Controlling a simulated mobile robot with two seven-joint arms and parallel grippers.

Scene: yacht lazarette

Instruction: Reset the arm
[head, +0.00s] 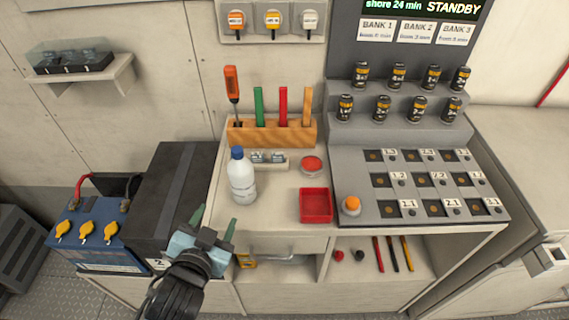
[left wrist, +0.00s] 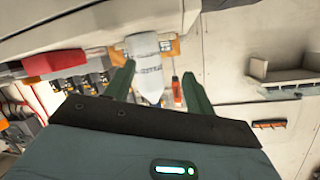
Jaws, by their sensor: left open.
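My left gripper (head: 215,219) is open and empty. It is in front of the workbench, left of its front edge, with its two green fingers pointing up and away in the head view. In the left wrist view the fingers (left wrist: 158,80) are spread apart. A white bottle (left wrist: 147,62) shows beyond them, seemingly upside down in that view, and is not gripped. In the head view the bottle (head: 242,182), with a blue cap, stands upright on the bench, beyond and right of the gripper. My right gripper is not in view.
A black box (head: 170,195) and a blue battery (head: 98,235) stand left of the bench. A wooden tool rack (head: 270,132), a red tray (head: 316,205) and a grey panel with numbered slots (head: 420,185) are on it. An open shelf (head: 345,280) lies below.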

